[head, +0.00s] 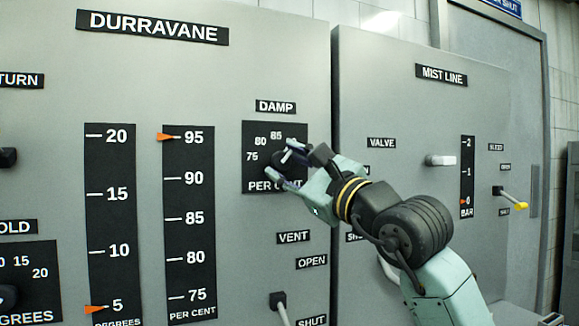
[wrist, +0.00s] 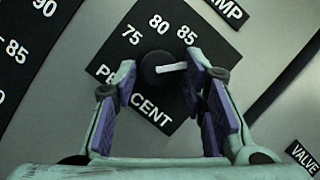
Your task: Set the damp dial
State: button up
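The damp dial (head: 279,163) is a dark round knob with a white pointer on a black plate marked 75, 80, 85 and PER CENT. In the wrist view, the knob (wrist: 156,68) sits between the fingers, and its pointer (wrist: 173,67) is turned right, past the 85 mark. My gripper (head: 284,161) is at the plate, with its purple-padded fingers apart on either side of the knob. In the wrist view, my gripper (wrist: 161,72) has its right fingertip close to the pointer's end; I cannot tell whether they touch. The right finger hides any marks beyond 85.
Left of the dial, the percent gauge (head: 188,225) has its orange marker (head: 169,137) near 95. A vent lever (head: 279,302) stands below the dial. The mist line panel (head: 440,100) on the right has a valve handle (head: 440,160) and a yellow-tipped bleed lever (head: 513,200).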

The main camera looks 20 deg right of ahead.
jog(key=shift+o, duration=0.9)
jog(key=v, duration=1.2)
jog(key=shift+f, duration=0.15)
